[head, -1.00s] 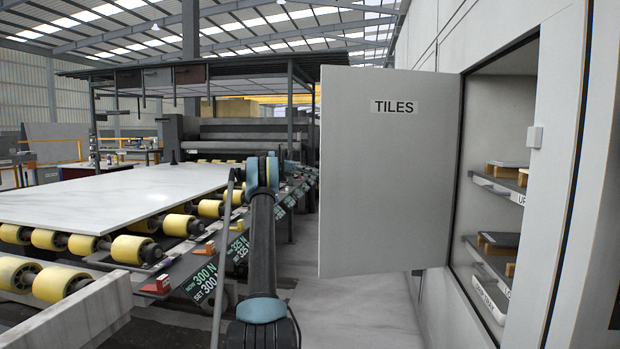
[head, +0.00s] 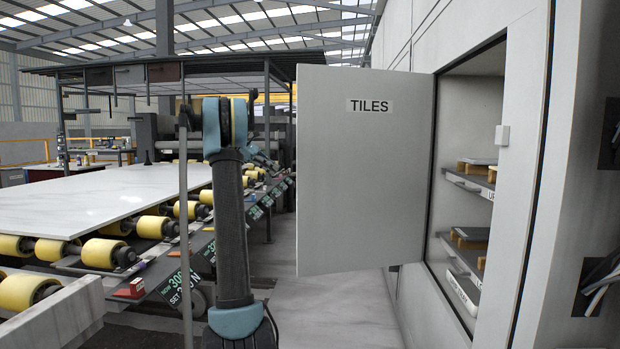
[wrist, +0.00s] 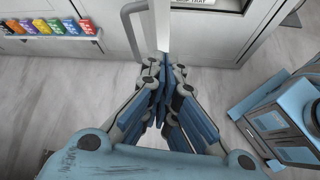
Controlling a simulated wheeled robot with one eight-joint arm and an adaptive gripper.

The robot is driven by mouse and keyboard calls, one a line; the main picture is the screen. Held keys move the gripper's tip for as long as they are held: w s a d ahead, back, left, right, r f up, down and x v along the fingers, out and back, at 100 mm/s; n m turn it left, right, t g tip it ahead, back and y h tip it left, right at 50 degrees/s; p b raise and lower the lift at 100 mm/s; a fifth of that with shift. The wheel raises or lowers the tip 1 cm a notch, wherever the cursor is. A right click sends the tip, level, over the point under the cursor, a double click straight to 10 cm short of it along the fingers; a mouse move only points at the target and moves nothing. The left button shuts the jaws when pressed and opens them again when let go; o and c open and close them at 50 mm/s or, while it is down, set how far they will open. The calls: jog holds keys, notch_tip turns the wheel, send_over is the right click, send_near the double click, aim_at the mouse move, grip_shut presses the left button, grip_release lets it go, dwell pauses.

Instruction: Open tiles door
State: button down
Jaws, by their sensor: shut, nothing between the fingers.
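The tiles door (head: 362,190) is a pale grey panel with a black TILES label. It stands wide open, swung out from the cabinet wall, with its inner shelves uncovered at the right. In the wrist view, the door's edge (wrist: 162,25) shows end-on at the top, with a grey bar handle (wrist: 130,25) on its left side. My gripper (wrist: 161,85) is shut and empty, just below that edge in the picture. I cannot tell whether the fingers touch the door. In the head view my arm rises left of the door, and the gripper is hidden.
Cabinet shelves (head: 470,188) hold slabs on wooden blocks. A roller conveyor (head: 100,252) with a white stone slab (head: 110,195) fills the left. Colored packets (wrist: 48,26) line a rack in the wrist view. Clear floor (head: 335,310) lies below the door.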

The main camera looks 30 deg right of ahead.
aim_at(312, 174)
jog(key=s+a+f+m+t+y, duration=0.25)
jog(key=s+a+f, duration=0.45)
jog(key=s+a, duration=0.4)
jog(key=s+a+f+m+t+y, duration=0.2)
jog(key=s+a+f+y, duration=0.1)
jog(key=s+a+f, duration=0.8)
jog(key=s+a+f+m+t+y, duration=0.35)
jog(key=s+a, duration=0.55)
jog(key=s, duration=0.5)
jog(key=w+d+r+m+t, duration=0.1)
jog(key=w+d+r+m, duration=0.2)
jog(key=w+d+r, duration=1.3)
jog(key=d+r, duration=0.4)
jog(key=d, duration=0.4)
jog(key=d+r+m+h, duration=0.1)
jog(key=d+r, duration=0.3)
jog(key=d, duration=0.4)
jog(key=w+d+r, duration=0.1)
jog(key=d+r, duration=0.4)
jog(key=d, duration=0.4)
jog(key=shift+t, duration=0.4)
jog(key=x, duration=0.7)
jog(key=w+x, duration=0.1)
jog(key=x, duration=0.3)
jog(key=shift+w+d+r, duration=0.1)
jog(key=shift+d+r, duration=0.1)
jog(key=shift+r, duration=0.1)
jog(key=shift+w+d, duration=0.35)
jog(key=shift+w, duration=0.55)
